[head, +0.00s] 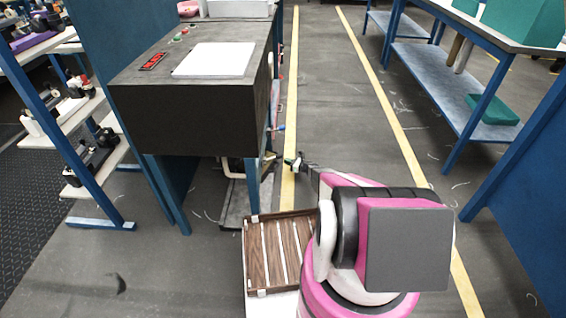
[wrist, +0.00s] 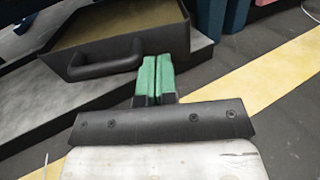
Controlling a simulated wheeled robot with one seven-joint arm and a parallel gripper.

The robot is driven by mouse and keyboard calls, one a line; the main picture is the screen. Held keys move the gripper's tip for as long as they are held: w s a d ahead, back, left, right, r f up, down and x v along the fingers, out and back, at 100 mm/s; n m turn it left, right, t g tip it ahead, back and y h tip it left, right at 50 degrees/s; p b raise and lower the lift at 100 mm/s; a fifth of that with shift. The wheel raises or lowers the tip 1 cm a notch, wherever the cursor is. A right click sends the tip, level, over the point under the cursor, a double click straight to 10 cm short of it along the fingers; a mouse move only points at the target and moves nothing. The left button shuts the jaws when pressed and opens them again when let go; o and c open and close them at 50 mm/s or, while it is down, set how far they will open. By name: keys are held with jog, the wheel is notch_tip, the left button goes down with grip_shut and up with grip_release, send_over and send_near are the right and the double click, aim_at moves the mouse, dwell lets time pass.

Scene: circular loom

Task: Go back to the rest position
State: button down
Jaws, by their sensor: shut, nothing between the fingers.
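My gripper (wrist: 154,80) shows in the wrist view with its two green fingers pressed together and nothing between them. In the head view my gripper (head: 291,161) is small and partly hidden by my pink and grey arm, which reaches forward beside the dark machine cabinet (head: 190,124). In the wrist view a black handle (wrist: 106,61) on a dark box-like part (wrist: 115,30) lies just beyond and left of the fingertips. I cannot tell whether the fingers touch it.
A slatted wooden tray (head: 282,252) sits low in front of the cabinet. A blue shelf rack with spools (head: 88,160) stands at left. A blue workbench (head: 460,85) with green bins stands at right. The grey aisle between yellow floor lines (head: 375,55) is clear.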

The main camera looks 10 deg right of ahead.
jog(key=v, duration=0.7)
jog(key=shift+d, duration=0.15)
